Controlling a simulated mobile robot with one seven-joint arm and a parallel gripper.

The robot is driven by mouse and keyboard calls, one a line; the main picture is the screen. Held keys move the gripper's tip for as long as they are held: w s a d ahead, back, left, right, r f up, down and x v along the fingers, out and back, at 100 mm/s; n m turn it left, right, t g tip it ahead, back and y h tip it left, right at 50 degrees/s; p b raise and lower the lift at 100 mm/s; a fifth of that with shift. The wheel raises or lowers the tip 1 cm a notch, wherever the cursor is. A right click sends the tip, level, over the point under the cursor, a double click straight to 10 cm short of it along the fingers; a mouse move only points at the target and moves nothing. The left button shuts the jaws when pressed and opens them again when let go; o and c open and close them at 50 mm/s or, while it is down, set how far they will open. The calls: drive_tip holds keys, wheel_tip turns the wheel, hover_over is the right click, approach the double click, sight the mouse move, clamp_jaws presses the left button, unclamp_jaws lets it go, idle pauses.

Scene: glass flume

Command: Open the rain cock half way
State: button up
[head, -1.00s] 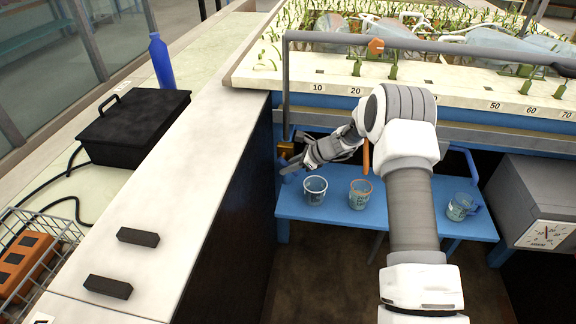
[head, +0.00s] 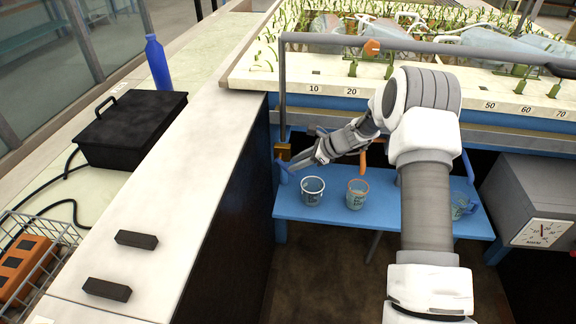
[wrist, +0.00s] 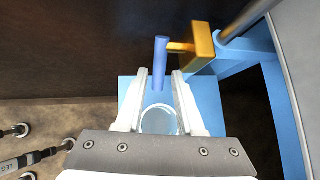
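A brass cock (head: 283,151) with a blue lever (head: 281,172) sits at the foot of the grey upright pipe, left of the blue bench. The wrist view shows its brass body (wrist: 203,46) and its blue lever (wrist: 161,60), standing lengthwise in the picture. My gripper (head: 291,167) is close to the lever in the head view. In the wrist view my gripper (wrist: 158,75) is open, and the lever's near end appears between the two fingertips with gaps on both sides. I cannot tell how deep the lever lies between them. No label on the cock is readable.
Below stands a blue bench (head: 332,208) with a clear cup (head: 312,192), an orange-rimmed cup (head: 357,194) and a blue-handled cup (head: 461,206). A white-topped wall (head: 185,155) is close on the left. The grey pipe (head: 470,49) crosses above the planted flume bed.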

drive_tip(key=p+v, duration=0.1)
drive_tip(key=v, duration=1)
drive_tip(key=shift+d+r, duration=0.25)
drive_tip(key=shift+r, duration=0.05)
drive_tip(key=shift+s, duration=0.1)
drive_tip(key=s+a+r+n+g+h+p, duration=0.1)
drive_tip(key=s+a+r+n+h+p, duration=0.25)
drive_tip(key=s+r+n, duration=1.1)
drive_tip(key=s+d+r+n+h, duration=0.1)
drive_tip(key=s+r+n, duration=0.1)
drive_tip(key=s, duration=0.5)
drive_tip(key=s+d+r+n+t+h+p, duration=0.1)
drive_tip(key=s+r+n+h, duration=0.1)
drive_tip(key=s+r, duration=0.3)
drive_tip(key=s+d+r+n+t+h+p, duration=0.1)
drive_tip(key=s+r, duration=0.3)
drive_tip(key=s, duration=0.6)
drive_tip(key=shift+d+n+h, duration=0.4)
drive_tip(key=shift+n+h, duration=0.05)
drive_tip(key=shift+n, duration=0.4)
